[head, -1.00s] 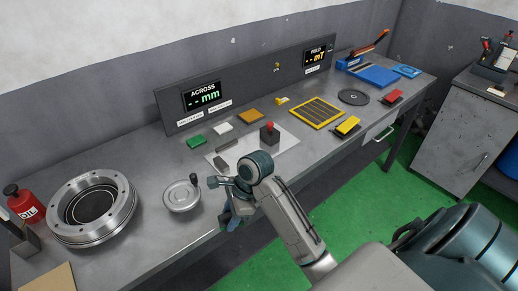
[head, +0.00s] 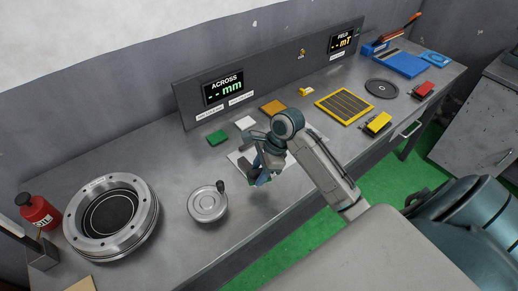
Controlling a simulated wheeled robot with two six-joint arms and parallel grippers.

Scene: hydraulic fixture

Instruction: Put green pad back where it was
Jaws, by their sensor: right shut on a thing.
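A small green pad (head: 217,138) lies flat on the bench, in front of the back panel's labels. A white pad (head: 245,122) and an orange pad (head: 272,106) lie in a row to its right. My right gripper (head: 259,177) points down over the pale plate (head: 238,160), to the right of and nearer than the green pad, apart from it. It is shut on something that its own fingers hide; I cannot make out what. The gripper and arm cover most of the plate and what stands on it. My left gripper is out of view.
A yellow grid tray (head: 344,106) and yellow block (head: 376,123) lie to the right. The back panel (head: 275,72) bounds the bench.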

